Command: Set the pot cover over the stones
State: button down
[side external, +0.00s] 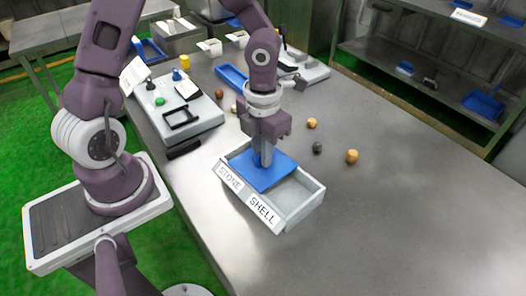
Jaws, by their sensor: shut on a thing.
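A light grey tray (309,203) stands on the metal table, with two labels on its front, STONE on the left and SHELL on the right. A flat blue cover (278,178) lies over or just above the left, STONE side. I cannot tell whether it rests on the rim. My gripper (263,162) points down at the cover and is shut on it near its middle. No stones show under the cover; that side is hidden. The right, SHELL side is uncovered and looks empty.
Loose lumps lie behind and right of the tray: a tan one (352,156), a dark one (317,147) and another tan one (312,123). A grey device (205,117) stands at the left, a blue tray (232,77) behind. The table's right is clear.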

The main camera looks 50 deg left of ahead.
jog(key=shift+s+a, duration=0.15)
jog(key=shift+a, duration=1.65)
jog(key=c, duration=1.4)
grip_release()
jog(key=shift+c, duration=0.2)
notch_tip(320, 180, up, 7)
